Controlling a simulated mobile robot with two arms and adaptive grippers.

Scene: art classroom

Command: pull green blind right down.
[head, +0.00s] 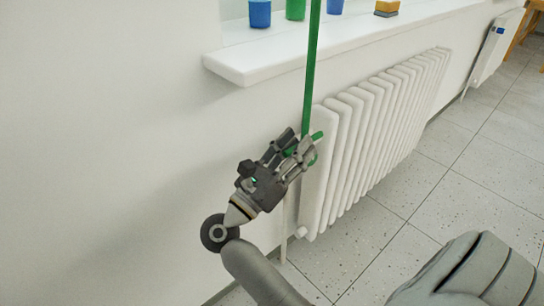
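The green blind (312,70) shows as a narrow, upright green strip. It hangs from the top edge of the head view, past the front of the window sill, down to the radiator's near end. A short green bar (318,135) sits at its lower end. The fingers hide part of the bar. The top of the blind is out of view.
A white window sill (245,68) juts out above, holding blue cups (260,14), a green cup (295,9) and a yellow-and-dark block (387,7).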

